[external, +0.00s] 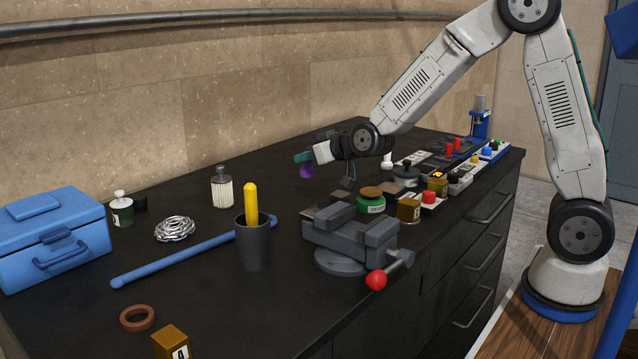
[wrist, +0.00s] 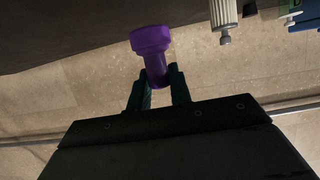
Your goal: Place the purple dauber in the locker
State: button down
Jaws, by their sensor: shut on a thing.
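The purple dauber (wrist: 152,50) is between the fingertips of my gripper (wrist: 160,88) in the wrist view. The gripper is shut on its narrow stem, and its wider end sticks out beyond the fingers. In the external view my gripper (external: 303,158) is above the far part of the black bench, with the purple dauber (external: 306,171) partly showing below its green fingers. No thing is clearly recognisable as the locker; a blue-grey panel like a door (external: 620,130) stands at the far right edge, and I cannot tell whether it is the locker.
The black bench (external: 210,300) holds a blue toolbox (external: 55,235), a ribbed white jar (external: 222,190), a dark cup (external: 253,240) with a yellow stick, a grey vise (external: 350,235) and several small items at right. Its middle back has free room.

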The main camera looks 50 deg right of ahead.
jog(key=shift+f, duration=3.95)
jog(key=shift+f, duration=0.15)
jog(key=c, duration=1.3)
grip_release()
jog(key=shift+s+r, duration=0.25)
jog(key=shift+r, duration=0.05)
jog(key=v, duration=1.1)
jog(key=shift+s+r, duration=0.2)
jog(key=shift+s, duration=0.05)
